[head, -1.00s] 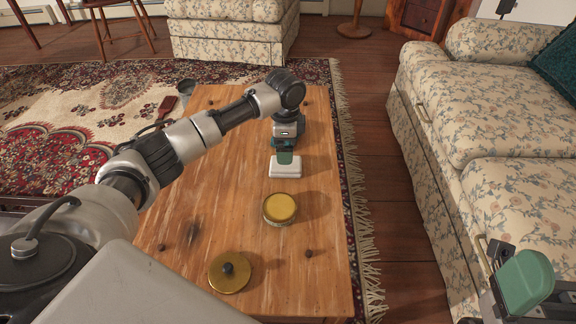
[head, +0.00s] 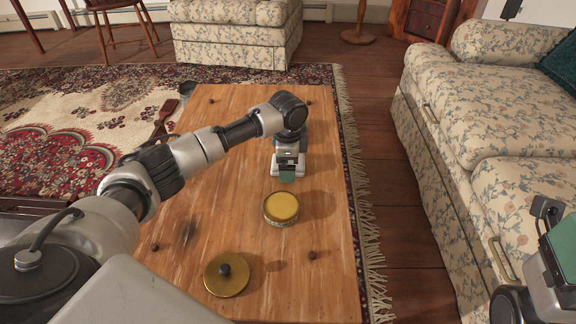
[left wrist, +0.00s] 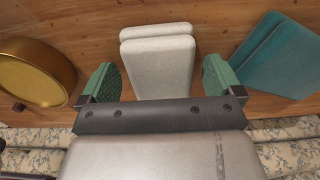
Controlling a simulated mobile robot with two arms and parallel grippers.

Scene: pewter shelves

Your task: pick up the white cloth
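The white cloth (left wrist: 160,60) is a folded pad with rounded corners, lying on the wooden table. In the left wrist view it sits between the two green fingertips of my left gripper (left wrist: 160,80), with a gap on each side. My left gripper is open around it. In the head view my left gripper (head: 287,172) is over the cloth and hides most of it. My right gripper (head: 560,245) is at the right edge, away from the table; one green pad shows, and its opening cannot be judged.
A round gold-topped tin (head: 281,207) stands close to the cloth, and a brass lid with a dark knob (head: 227,274) lies nearer me. A flat teal item (left wrist: 278,52) is beside the right fingertip. A floral sofa (head: 480,130) borders the right side.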

